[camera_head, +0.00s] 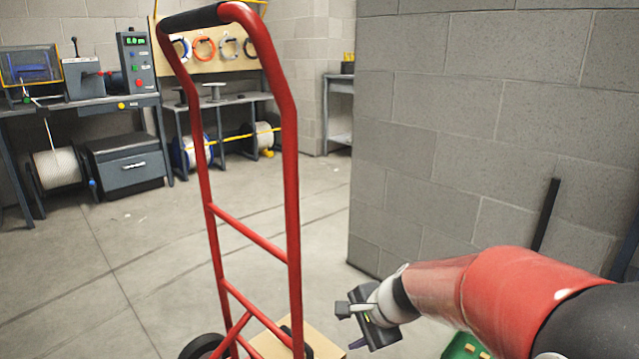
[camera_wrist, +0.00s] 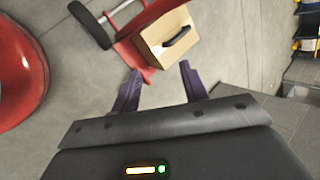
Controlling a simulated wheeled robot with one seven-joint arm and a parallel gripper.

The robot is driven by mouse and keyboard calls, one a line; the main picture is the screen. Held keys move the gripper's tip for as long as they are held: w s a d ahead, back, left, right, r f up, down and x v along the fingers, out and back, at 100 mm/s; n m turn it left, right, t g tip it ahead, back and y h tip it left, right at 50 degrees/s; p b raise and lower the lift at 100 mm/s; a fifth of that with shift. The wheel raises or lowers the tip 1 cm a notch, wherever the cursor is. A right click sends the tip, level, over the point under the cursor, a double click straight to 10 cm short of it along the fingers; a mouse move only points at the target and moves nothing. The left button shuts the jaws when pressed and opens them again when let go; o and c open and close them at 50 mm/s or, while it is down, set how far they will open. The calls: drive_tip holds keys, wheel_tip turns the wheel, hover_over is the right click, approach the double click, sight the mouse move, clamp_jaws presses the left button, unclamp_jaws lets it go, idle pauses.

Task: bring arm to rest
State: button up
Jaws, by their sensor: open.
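My arm (camera_head: 500,295) reaches in from the lower right in the head view, red with a dark joint. My gripper (camera_head: 350,325) hangs at its end, just right of the red hand truck. In the wrist view, the two dark fingers of my gripper (camera_wrist: 158,88) stand apart with nothing between them. Beyond the fingertips, a wooden box (camera_wrist: 165,38) with a black handle sits at the base of the hand truck (camera_wrist: 118,20). The gripper does not appear to touch either one.
The red hand truck (camera_head: 290,170) stands upright close in front. A block wall (camera_head: 470,130) rises on the right, near my arm. A green crate (camera_head: 462,346) is partly hidden below the arm. Workbenches (camera_head: 85,103) stand at the back left. The floor (camera_head: 120,250) at left is clear.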

drive_tip(key=s+d+r+n+h, duration=0.1)
drive_tip(key=s+d+r+n, duration=0.2)
drive_tip(key=s, duration=0.3)
drive_tip(key=s+d+r+n+h+p, duration=0.1)
drive_tip(key=s+d+r+n+h, duration=0.1)
drive_tip(key=s, duration=0.5)
drive_tip(key=s+d+r+n+t+h+p, duration=0.1)
drive_tip(key=s+d+r+n+h, duration=0.1)
drive_tip(key=s+r+n, duration=0.3)
drive_tip(key=s+d+n, duration=0.1)
drive_tip(key=s+n, duration=0.1)
drive_tip(key=shift+d+r+n, duration=0.3)
drive_tip(key=shift+d+r, duration=0.05)
drive_tip(key=shift+d, duration=0.05)
